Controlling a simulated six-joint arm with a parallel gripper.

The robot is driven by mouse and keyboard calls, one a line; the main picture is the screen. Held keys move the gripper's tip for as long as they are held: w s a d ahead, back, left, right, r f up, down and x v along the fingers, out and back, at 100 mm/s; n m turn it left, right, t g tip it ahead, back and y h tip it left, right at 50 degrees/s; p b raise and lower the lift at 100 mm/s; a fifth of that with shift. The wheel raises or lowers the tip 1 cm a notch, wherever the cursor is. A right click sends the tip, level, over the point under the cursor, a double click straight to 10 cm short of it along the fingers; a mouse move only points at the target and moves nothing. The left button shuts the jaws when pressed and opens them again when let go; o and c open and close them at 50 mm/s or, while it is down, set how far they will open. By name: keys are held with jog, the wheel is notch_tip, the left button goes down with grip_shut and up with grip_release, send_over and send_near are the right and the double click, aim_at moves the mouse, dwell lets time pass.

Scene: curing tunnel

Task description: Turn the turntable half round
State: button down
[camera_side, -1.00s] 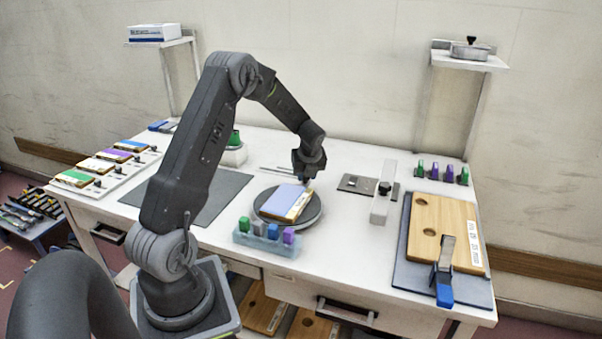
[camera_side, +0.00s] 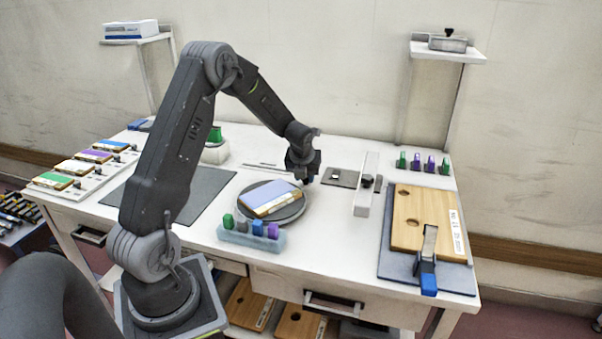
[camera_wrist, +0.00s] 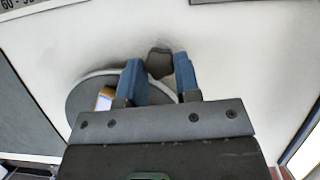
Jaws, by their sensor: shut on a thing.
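The turntable (camera_side: 291,214) is a round dark grey disc near the middle of the bench. A board with a blue-lilac top and wood-coloured edge (camera_side: 268,198) lies on it at a slant. My gripper (camera_side: 305,180) is low at the turntable's back right rim. In the wrist view, the two blue fingers of my gripper (camera_wrist: 158,66) are on either side of a dark grey tab (camera_wrist: 160,55) at the rim, shut on it. The turntable (camera_wrist: 84,96) shows there to the left, partly hidden by a finger.
A pale block with several coloured pegs (camera_side: 250,236) stands close in front of the turntable. To the right are a white upright block (camera_side: 364,190) and a wooden board (camera_side: 408,235) on a grey mat. A dark mat (camera_side: 190,192) lies to the left.

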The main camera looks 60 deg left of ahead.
jog(key=shift+w+d+m+t, duration=0.1)
jog(key=shift+d+m+t, duration=0.2)
jog(key=shift+d+m, duration=0.75)
jog(key=shift+d, duration=0.15)
jog(key=c, duration=0.8)
grip_release()
jog(key=shift+h, duration=0.3)
jog(key=v, duration=1.4)
jog(key=shift+f, duration=0.1)
